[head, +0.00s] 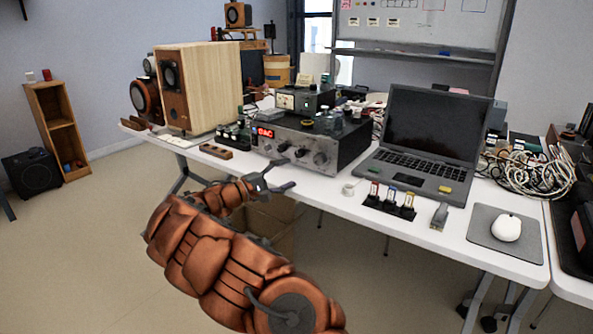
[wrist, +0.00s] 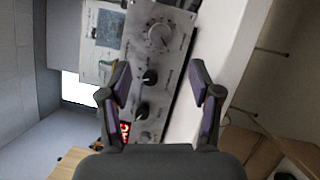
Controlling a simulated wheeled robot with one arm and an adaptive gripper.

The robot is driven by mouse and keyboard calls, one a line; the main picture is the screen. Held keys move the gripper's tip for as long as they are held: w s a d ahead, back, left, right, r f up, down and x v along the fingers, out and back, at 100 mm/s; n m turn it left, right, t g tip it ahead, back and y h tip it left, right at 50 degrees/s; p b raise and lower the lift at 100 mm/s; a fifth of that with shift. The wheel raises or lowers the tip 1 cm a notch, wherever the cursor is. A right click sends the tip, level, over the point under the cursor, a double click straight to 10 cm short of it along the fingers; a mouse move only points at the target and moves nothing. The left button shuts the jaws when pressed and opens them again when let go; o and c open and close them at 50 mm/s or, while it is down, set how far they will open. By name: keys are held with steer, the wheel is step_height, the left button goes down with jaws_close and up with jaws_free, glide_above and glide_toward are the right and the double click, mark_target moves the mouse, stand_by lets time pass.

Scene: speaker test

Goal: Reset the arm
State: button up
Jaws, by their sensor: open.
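My copper-coloured arm reaches up from the bottom of the head view toward the table's front edge. My gripper (head: 281,174) is at its end, just in front of the silver-faced amplifier (head: 308,143) with a red display. In the wrist view my gripper (wrist: 163,90) is open, with its two fingers apart and nothing between them. The amplifier's knobs and red display (wrist: 124,130) show behind and beside the left finger. The picture there is turned sideways.
Open floor lies to the left. A cardboard box (head: 270,225) is under the table.

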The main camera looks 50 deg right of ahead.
steer(key=shift+w+a+f, duration=0.1)
steer(key=shift+w+a, duration=0.05)
steer(key=shift+a, duration=0.25)
stand_by(0.3)
steer(key=s+a+r+m+g+y+p, duration=0.1)
steer(key=s+a+r+m+y+p, duration=0.1)
steer(key=s+a+r+y+p, duration=0.4)
steer(key=s+a+r+m+y+p, duration=0.1)
steer(key=s+a+r+m+p, duration=0.1)
steer(key=s+a+r+p, duration=0.7)
steer(key=s+a+r+n+t+y+p, duration=0.1)
steer(key=s+a+y+p, duration=0.2)
steer(key=a, duration=0.7)
steer(key=s+a+r+n+t+y+p, duration=0.2)
steer(key=s+a+y+p, duration=0.2)
steer(key=a, duration=0.6)
steer(key=s+a+r+n+t+y+p, duration=0.2)
steer(key=s+a+y+p, duration=0.2)
steer(key=s+a+p, duration=0.2)
steer(key=s+a, duration=0.2)
steer(key=a, duration=0.2)
steer(key=shift+s+a+p, duration=0.15)
steer(key=shift+a+p, duration=0.2)
steer(key=shift+p, duration=0.05)
